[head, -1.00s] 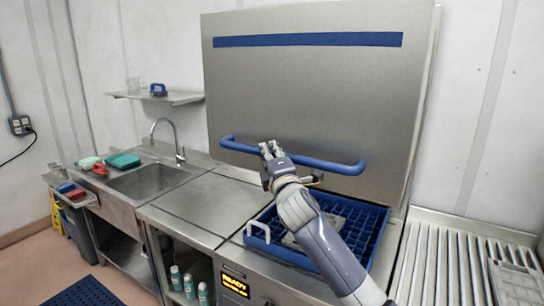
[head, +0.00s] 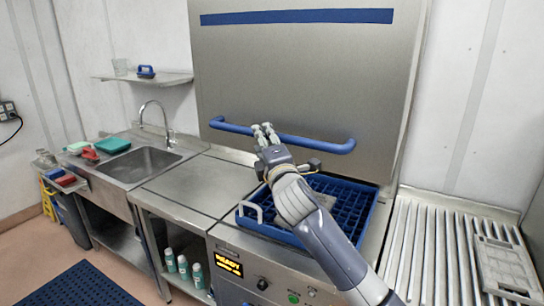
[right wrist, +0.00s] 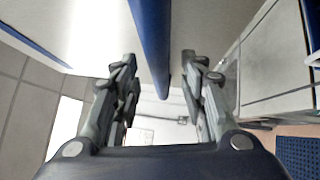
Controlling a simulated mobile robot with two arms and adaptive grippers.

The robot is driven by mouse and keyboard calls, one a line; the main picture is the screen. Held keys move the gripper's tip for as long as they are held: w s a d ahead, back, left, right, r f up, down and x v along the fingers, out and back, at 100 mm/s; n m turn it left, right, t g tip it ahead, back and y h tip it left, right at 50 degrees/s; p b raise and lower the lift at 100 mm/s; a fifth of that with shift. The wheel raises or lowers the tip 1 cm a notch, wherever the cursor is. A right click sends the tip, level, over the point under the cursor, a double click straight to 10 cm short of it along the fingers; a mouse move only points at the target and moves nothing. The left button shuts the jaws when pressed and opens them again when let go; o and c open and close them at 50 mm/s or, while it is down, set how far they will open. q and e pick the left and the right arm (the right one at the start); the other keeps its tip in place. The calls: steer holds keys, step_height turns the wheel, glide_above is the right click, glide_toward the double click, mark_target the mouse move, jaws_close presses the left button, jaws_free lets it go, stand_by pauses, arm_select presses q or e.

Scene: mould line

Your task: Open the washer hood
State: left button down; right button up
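The washer hood (head: 300,80) is a large steel panel. It stands raised, with the blue rack in the washer showing below it. A blue stripe crosses its upper part, and a blue bar handle (head: 315,144) runs along its lower part. My right gripper (head: 265,130) is at the left half of the handle, its fingertips overlapping the bar in the head view. In the right wrist view its two fingers (right wrist: 160,85) stand wide apart, with the blue handle (right wrist: 150,35) showing between and beyond them, not clamped. My left gripper is not in view.
A blue rack (head: 355,215) sits in the washer below the hood. A slatted steel table (head: 420,250) with a grey tray (head: 505,265) is at right. A sink (head: 140,165) and a steel counter (head: 195,185) are at left. A wall shelf (head: 145,78) hangs above the sink.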

steer(key=v, duration=0.8)
steer(key=shift+s, duration=0.2)
